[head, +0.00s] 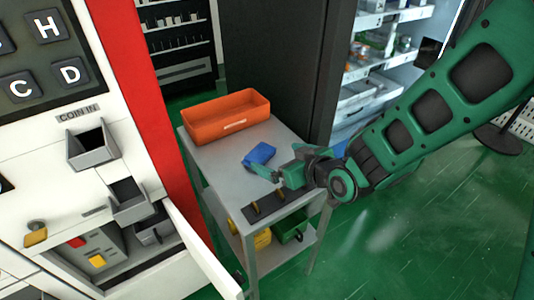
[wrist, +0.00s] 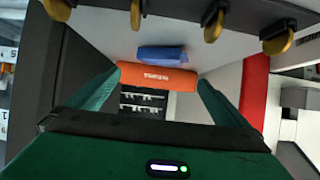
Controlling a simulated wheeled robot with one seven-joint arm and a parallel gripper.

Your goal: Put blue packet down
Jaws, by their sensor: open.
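The blue packet (head: 260,153) lies on the grey table (head: 215,160), in front of the orange bin (head: 228,118). My gripper (head: 272,172) is close to the packet, on its near right side. In the wrist view the two green fingers of my gripper (wrist: 157,78) are spread apart with nothing held between them. There the blue packet (wrist: 162,55) shows beyond the fingertips, beside the orange bin (wrist: 158,77). Whether a fingertip touches the packet is not clear.
A dark strip with gold pegs (head: 265,207) sits at the table's near edge. The white and red vending machine (head: 120,110) stands at left, its small door (head: 200,250) open. Yellow and green bins (head: 290,228) are on the lower shelf. Bare tabletop lies left of the packet.

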